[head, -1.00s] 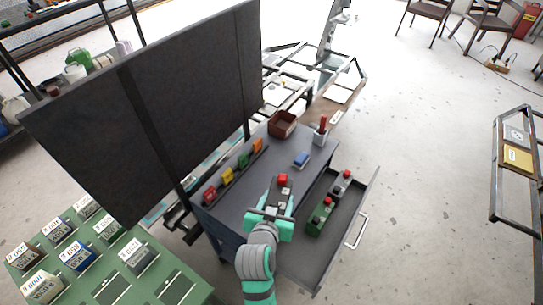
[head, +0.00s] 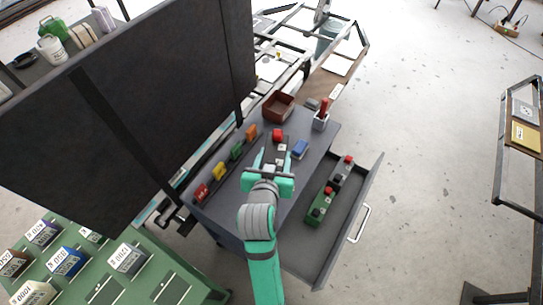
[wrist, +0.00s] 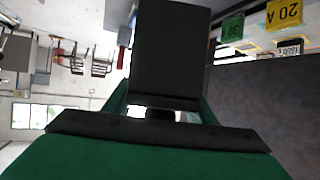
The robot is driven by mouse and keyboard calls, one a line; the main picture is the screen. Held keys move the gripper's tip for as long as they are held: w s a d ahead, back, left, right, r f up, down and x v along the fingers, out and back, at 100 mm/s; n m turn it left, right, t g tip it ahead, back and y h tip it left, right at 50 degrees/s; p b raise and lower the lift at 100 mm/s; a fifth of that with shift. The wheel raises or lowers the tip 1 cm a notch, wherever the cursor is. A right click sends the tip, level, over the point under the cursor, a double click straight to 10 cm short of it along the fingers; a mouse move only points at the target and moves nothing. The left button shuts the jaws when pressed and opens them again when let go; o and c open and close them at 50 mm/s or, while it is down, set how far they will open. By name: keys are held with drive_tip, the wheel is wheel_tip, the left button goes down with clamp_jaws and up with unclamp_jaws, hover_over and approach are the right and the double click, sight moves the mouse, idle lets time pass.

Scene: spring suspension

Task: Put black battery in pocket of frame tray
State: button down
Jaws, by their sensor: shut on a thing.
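The black battery (wrist: 170,55) is a large dark block between my gripper's green fingers in the wrist view. My gripper (head: 272,167) is shut on it over the grey cart top. In the head view the battery (head: 283,157) is small and partly hidden, with a red cap and pale patches at its far end. Whether it touches the cart top is unclear. A metal frame (head: 330,68) with pale panels stands behind the cart. I cannot make out the frame tray's pocket.
The cart's open drawer (head: 337,235) holds a green battery (head: 320,206) and a grey battery (head: 341,174). A dark panel (head: 150,95) stands left.

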drive_tip(key=w+f, duration=0.1)
drive_tip(key=w, duration=0.1)
drive_tip(key=w+f, duration=0.1)
drive_tip(key=w, duration=0.2)
drive_tip(key=w+a+f, duration=0.1)
drive_tip(key=w, duration=0.2)
drive_tip(key=shift+a, duration=0.1)
drive_tip(key=shift+w+a+f, duration=0.15)
drive_tip(key=shift+w+f, duration=0.65)
drive_tip(key=shift+f, duration=0.65)
drive_tip(key=shift+w+a+f, duration=0.1)
drive_tip(key=shift+w+f, duration=0.65)
drive_tip(key=shift+f, duration=0.75)
drive_tip(key=shift+w+a+f, duration=0.15)
drive_tip(key=shift+w+f, duration=0.65)
drive_tip(key=shift+f, duration=0.65)
drive_tip(key=shift+f, duration=0.1)
drive_tip(key=c, duration=0.8)
unclamp_jaws()
drive_tip(key=shift+f, duration=0.35)
drive_tip(key=shift+s, duration=0.2)
